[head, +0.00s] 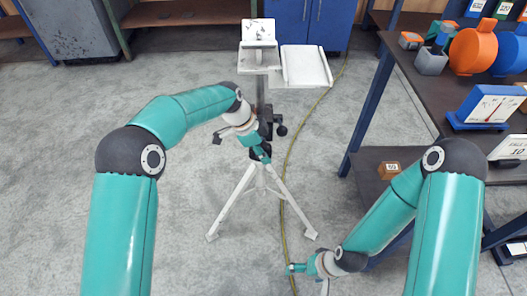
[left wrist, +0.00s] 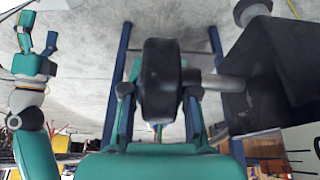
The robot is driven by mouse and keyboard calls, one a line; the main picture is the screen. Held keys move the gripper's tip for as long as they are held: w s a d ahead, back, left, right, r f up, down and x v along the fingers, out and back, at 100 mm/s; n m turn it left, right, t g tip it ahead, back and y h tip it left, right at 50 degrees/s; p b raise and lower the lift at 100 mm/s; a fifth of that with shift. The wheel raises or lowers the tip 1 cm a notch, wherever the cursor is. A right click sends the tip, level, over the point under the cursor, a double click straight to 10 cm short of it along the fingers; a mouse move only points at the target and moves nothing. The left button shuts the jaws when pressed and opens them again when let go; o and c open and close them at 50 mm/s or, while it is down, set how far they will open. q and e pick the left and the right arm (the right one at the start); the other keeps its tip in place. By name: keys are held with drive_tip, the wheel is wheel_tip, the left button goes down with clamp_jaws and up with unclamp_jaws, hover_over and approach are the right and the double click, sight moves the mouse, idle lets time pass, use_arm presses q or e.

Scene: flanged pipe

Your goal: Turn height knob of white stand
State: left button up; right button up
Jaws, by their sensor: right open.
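The white stand (head: 258,57) stands upright on a tripod in the middle of the head view, with black knobs (head: 281,130) on its column. My left gripper (head: 260,153) is at the column, just below these knobs. In the left wrist view a round black knob (left wrist: 160,75) lies between my left gripper's fingers (left wrist: 158,95). A grey shaft (left wrist: 222,85) joins it to a black block (left wrist: 268,85). Whether the fingers press on the knob, I cannot tell. My right gripper (head: 298,269) is low at the front, open and empty; it also shows in the left wrist view (left wrist: 38,48).
The stand carries a white tray (head: 305,66) at its right. A dark workbench (head: 440,95) with flanges and gauges is at the right. A yellow cable (head: 288,165) runs along the floor behind the stand. The floor at the left is clear.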

use_arm(q)
clamp_jaws()
drive_tip(key=shift+r+y+p, duration=0.15)
drive_tip(key=shift+y+p, duration=0.35)
drive_tip(key=shift+p, duration=0.55)
drive_tip(key=shift+f+y, duration=0.25)
drive_tip(key=shift+y, duration=0.05)
drive_tip(key=o, duration=0.7)
unclamp_jaws()
drive_tip(key=v, duration=1.2)
